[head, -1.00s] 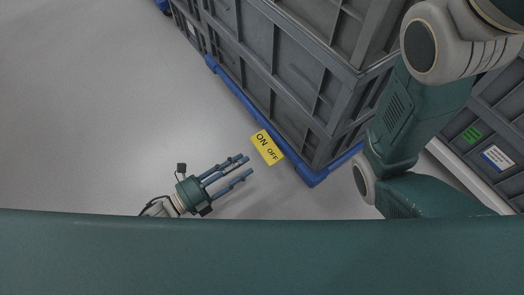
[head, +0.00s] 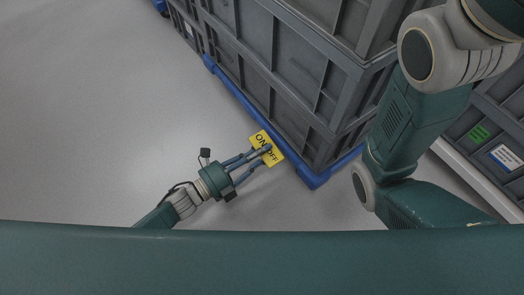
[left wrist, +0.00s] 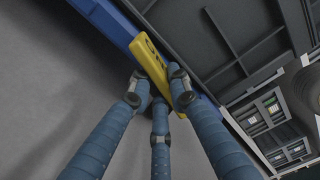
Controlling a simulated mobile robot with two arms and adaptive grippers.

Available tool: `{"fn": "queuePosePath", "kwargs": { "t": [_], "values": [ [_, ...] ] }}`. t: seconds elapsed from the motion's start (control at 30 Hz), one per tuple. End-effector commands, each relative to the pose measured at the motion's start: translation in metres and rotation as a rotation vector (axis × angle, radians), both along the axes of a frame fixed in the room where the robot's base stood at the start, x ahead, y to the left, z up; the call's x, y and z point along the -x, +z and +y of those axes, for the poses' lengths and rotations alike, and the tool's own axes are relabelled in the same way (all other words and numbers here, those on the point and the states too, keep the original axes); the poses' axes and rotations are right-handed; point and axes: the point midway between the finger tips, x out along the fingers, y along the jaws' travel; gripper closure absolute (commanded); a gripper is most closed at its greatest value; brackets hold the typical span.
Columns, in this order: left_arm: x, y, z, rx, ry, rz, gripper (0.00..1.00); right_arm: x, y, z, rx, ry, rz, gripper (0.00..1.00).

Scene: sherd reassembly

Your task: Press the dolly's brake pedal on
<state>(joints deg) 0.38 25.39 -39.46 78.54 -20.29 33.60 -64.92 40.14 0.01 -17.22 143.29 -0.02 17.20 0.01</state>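The yellow brake pedal (head: 274,157), marked ON and OFF, sticks out from the side of the blue dolly (head: 311,179) near its corner. In the left wrist view the pedal (left wrist: 150,58) lies just beyond the fingertips, along the blue edge. My left gripper (head: 262,155) reaches in from the lower left, its blue fingers apart and empty. Its fingertips overlap the pedal between the ON and OFF words. I cannot tell whether they touch it or which way the pedal is tilted. My right gripper is out of view.
Grey crates (head: 300,90) are stacked on the dolly and rise beside the pedal. Another grey crate (head: 492,125) with green and white labels stands at the right. The grey floor (head: 90,110) to the left is clear.

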Motion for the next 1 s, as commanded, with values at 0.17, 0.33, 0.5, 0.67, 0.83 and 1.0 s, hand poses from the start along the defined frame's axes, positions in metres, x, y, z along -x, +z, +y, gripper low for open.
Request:
{"fn": "queuePosePath", "kwargs": {
  "t": [0.17,0.33,0.5,0.67,0.83,1.0],
  "values": [
    [0.000,0.000,0.000,0.001,0.000,0.002,1.00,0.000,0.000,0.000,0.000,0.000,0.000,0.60],
    [0.000,0.004,0.000,0.070,0.000,0.098,1.00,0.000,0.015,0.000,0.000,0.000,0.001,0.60],
    [-0.001,0.003,0.001,0.194,0.002,0.272,1.00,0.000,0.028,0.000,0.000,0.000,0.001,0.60],
    [-0.002,0.001,0.001,0.254,0.000,0.349,1.00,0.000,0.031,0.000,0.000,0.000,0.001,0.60],
    [-0.001,0.000,0.001,0.258,-0.001,0.355,1.00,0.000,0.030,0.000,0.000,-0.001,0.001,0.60],
    [-0.002,0.000,0.001,0.258,0.000,0.354,0.71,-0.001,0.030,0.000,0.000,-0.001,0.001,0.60]
  ]
}}
